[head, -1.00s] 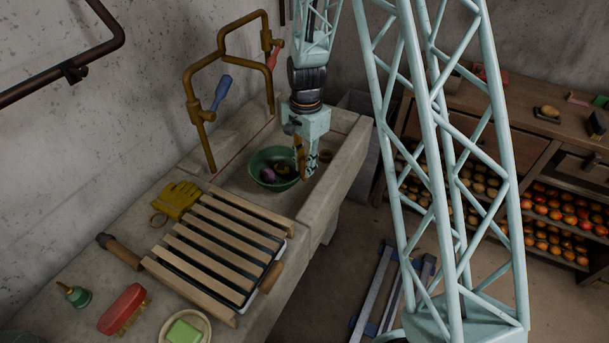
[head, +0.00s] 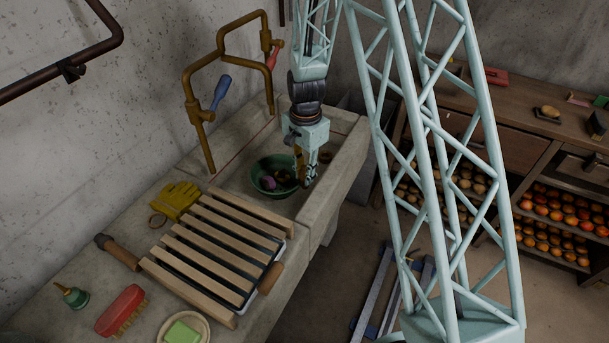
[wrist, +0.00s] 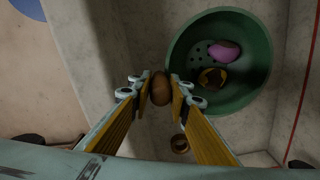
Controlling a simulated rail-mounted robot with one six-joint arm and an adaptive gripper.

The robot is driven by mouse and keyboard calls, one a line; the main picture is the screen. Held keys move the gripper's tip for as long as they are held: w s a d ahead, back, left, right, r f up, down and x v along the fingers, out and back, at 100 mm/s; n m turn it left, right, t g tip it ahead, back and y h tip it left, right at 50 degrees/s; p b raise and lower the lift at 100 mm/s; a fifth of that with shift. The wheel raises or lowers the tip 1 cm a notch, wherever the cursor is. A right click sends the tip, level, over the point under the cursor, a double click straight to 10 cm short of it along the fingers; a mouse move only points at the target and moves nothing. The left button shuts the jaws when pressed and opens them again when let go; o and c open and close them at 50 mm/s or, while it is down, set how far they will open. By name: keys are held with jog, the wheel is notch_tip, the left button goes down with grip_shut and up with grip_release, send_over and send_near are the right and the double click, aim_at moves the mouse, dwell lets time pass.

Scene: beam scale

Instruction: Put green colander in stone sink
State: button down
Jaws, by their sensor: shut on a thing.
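The green colander (head: 257,184) is within the walls of the stone sink (head: 345,160); I cannot tell whether it touches the sink floor. It is upright and holds a purple thing (wrist: 225,51) and a dark yellowish thing (wrist: 212,78). My gripper (head: 305,180) is at the colander's right side in the head view. In the wrist view my gripper (wrist: 161,88) is shut on a brown, rounded piece at the rim of the colander (wrist: 255,75), which looks like its handle. My fingers hide part of the rim.
A slatted wooden rack (head: 215,250) over a tray lies in front of the sink, with yellow gloves (head: 177,199) beside it. Brass taps (head: 200,125) rise along the wall side. A small round ring (wrist: 180,143) shows below the fingers.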

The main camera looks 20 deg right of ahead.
jog(key=shift+f, duration=0.1)
jog(key=c, duration=2.4)
grip_release()
notch_tip(320, 180, up, 12)
jog(key=shift+f+p, duration=0.25)
jog(key=shift+p, duration=0.95)
jog(key=shift+s+r, duration=0.1)
jog(key=shift+r, duration=0.25)
